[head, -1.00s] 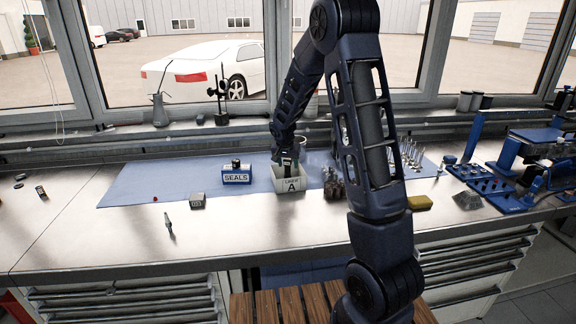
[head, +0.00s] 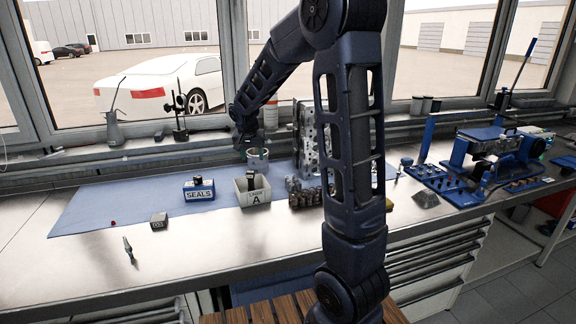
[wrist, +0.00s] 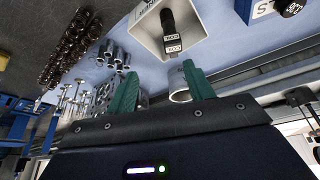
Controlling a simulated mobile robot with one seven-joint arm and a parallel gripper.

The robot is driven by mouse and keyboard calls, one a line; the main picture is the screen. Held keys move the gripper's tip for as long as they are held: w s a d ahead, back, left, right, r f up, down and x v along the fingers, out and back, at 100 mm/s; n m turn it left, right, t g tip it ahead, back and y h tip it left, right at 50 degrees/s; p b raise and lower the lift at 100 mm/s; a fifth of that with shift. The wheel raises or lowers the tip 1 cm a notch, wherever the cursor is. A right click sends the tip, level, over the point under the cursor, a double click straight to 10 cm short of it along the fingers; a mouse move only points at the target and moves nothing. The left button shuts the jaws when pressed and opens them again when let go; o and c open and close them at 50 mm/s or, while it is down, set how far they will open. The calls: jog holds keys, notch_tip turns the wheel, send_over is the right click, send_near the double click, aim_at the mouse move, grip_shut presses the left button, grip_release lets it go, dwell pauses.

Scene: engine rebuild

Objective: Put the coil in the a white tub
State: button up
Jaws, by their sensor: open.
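The white tub (head: 254,198), marked A, stands on the blue mat. The dark coil (head: 251,182) is inside it, its top showing at the rim. In the wrist view the black coil (wrist: 172,34) with white labels stands inside the white tub (wrist: 145,27), clear of my fingers. My gripper (head: 245,148) is above and behind the tub, apart from it. In the wrist view my gripper (wrist: 161,78) has its green fingers spread with nothing held. In the head view the fingertips are hard to make out.
A metal cylinder (head: 258,160) stands behind the tub, close to my gripper. The bench's front left has free room.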

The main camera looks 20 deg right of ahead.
jog(key=s+d+r+n, duration=0.1)
jog(key=s+d+r, duration=0.3)
jog(key=s, duration=0.4)
jog(key=s+d+r+n, duration=0.1)
jog(key=s+d+r, duration=0.35)
jog(key=s, duration=0.45)
jog(key=s+d+n+y, duration=0.1)
jog(key=s+d+n, duration=0.1)
jog(key=s, duration=1.5)
jog(key=shift+d+r+t+y, duration=0.15)
jog(key=shift+d+t+y, duration=0.1)
jog(key=shift+t+y, duration=0.05)
